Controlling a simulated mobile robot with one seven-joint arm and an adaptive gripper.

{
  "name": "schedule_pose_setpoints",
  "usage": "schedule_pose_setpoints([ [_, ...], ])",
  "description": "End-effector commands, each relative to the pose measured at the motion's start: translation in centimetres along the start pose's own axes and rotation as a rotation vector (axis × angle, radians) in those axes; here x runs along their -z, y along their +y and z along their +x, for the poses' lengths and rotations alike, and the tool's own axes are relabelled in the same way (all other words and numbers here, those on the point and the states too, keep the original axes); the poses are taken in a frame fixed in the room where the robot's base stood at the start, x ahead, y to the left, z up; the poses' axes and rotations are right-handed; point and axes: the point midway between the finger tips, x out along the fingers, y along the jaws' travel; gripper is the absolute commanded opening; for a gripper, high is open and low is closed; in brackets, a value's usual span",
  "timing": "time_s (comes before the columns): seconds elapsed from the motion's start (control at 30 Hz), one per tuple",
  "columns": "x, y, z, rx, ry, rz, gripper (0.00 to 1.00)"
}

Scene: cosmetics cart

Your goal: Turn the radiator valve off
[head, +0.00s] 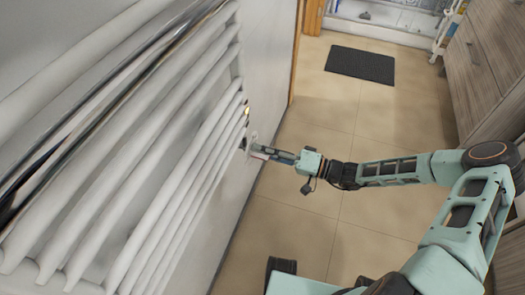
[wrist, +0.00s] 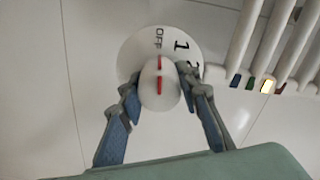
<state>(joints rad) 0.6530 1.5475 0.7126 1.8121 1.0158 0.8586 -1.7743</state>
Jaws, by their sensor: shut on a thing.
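The radiator valve is a white round dial (wrist: 136,48) on the wall, with an oval white knob (wrist: 159,92) at its middle. The dial bears "OFF", "1" and part of a further mark. A red line on the knob lines up with a red mark just under "OFF". My gripper (wrist: 158,84) has its two fingers on either side of the knob and is shut on it in the wrist view. In the head view, my gripper (head: 258,151) reaches the wall beside the radiator, where the valve is too small to make out.
The white radiator (head: 190,165) with several bars fills the left of the head view, close beside my gripper. Small coloured lights (wrist: 250,82) show on it. A dark mat (head: 361,64) lies on the tiled floor. Wooden cabinets (head: 483,65) stand at the right; the floor between is open.

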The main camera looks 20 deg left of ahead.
Motion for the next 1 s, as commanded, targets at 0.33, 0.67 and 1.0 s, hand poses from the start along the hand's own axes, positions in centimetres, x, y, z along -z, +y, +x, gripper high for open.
schedule_pose_setpoints([
  [0.33, 0.1, 0.05, -0.08, -0.002, 0.002, -0.051, 0.07],
  [0.67, 0.1, 0.05, -0.08, -0.002, 0.001, -0.052, 0.33],
  [1.0, 0.04, 0.01, -0.03, -0.001, 0.001, -0.05, 0.49],
])
